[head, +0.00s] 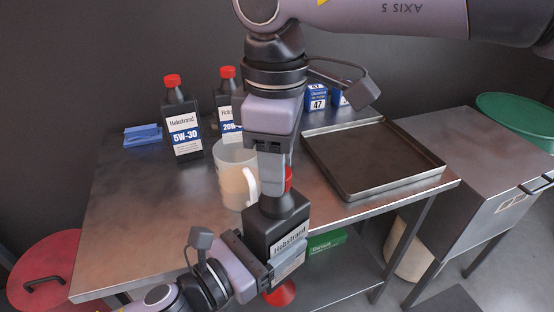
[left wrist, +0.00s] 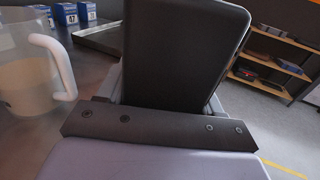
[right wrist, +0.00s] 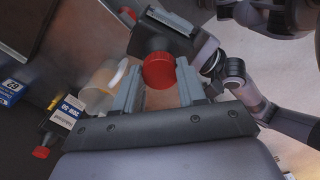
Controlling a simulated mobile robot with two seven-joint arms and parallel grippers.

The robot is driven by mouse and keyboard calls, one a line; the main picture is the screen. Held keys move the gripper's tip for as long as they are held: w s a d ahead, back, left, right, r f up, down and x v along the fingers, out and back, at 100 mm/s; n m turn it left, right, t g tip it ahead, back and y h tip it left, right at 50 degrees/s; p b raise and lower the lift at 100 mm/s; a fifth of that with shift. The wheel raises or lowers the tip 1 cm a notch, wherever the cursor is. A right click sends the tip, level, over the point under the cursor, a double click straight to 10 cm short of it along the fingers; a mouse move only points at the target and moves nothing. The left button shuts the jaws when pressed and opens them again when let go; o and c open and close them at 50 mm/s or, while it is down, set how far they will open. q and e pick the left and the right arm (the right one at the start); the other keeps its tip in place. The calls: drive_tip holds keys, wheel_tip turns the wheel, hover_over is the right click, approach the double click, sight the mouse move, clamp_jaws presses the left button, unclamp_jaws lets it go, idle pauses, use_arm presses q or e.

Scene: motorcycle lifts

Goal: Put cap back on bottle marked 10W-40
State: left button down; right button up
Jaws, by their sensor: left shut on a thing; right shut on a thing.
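A black bottle (head: 266,228) with a white Hebstrand label is held off the table, tilted, near the table's front edge. Its grade marking cannot be read. My left gripper (head: 262,268) is shut on its body; the bottle's dark side fills the middle of the left wrist view (left wrist: 185,50). A red cap (head: 288,176) is at the bottle's top. My right gripper (head: 274,188) comes down from above and is shut on the cap, which shows between its fingers in the right wrist view (right wrist: 158,70). The neck is mostly hidden, so I cannot tell whether the cap is seated.
A translucent jug (head: 232,172) stands close behind the held bottle. The 5W-30 bottle (head: 181,120) and 20W-50 bottle (head: 227,100) stand at the back. An empty metal tray (head: 372,160) lies on the right. The table's left front is clear. A red object (head: 281,293) shows below the bottle.

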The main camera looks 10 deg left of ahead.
drive_tip(key=o, duration=1.1)
drive_tip(key=shift+r, duration=2.25)
drive_tip(key=shift+c, duration=0.5)
